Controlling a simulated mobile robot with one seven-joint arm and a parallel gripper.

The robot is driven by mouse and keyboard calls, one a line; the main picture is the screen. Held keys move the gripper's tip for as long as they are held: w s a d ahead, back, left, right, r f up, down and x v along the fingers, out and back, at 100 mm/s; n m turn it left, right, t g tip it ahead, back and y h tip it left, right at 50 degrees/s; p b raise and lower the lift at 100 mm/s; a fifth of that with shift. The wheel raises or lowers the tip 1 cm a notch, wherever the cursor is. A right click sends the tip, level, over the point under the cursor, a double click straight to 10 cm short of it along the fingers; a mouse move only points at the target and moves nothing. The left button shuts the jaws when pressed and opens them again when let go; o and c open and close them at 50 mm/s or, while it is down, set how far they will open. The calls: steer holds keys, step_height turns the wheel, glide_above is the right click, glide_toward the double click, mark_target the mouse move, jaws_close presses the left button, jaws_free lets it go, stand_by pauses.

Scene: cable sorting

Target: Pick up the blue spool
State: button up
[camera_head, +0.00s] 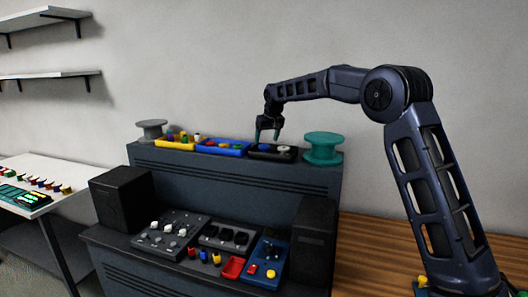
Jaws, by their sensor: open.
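A small blue round thing (264,147), which looks like the blue spool, lies in the black tray (288,158) on top of the dark console. It is small, and its shape is hard to make out. I cannot tell whether the fingertips touch the blue thing. A pale grey round thing (283,149) lies to its right in the same tray.
A large teal spool (323,148) stands close right of the black tray. A blue tray (231,151), a yellow tray (176,145) and a grey spool (152,130) stand to the left. Black speakers (122,199) and control panels (172,234) sit lower in front.

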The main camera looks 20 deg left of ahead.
mark_target(264, 146)
steer(key=shift+s+x, duration=0.1)
steer(key=shift+x, duration=1.15)
steer(key=shift+s+x, duration=0.15)
steer(key=shift+x, duration=1.1)
steer(key=shift+a, duration=0.1)
steer(key=c, duration=1)
steer(key=shift+c, duration=0.2)
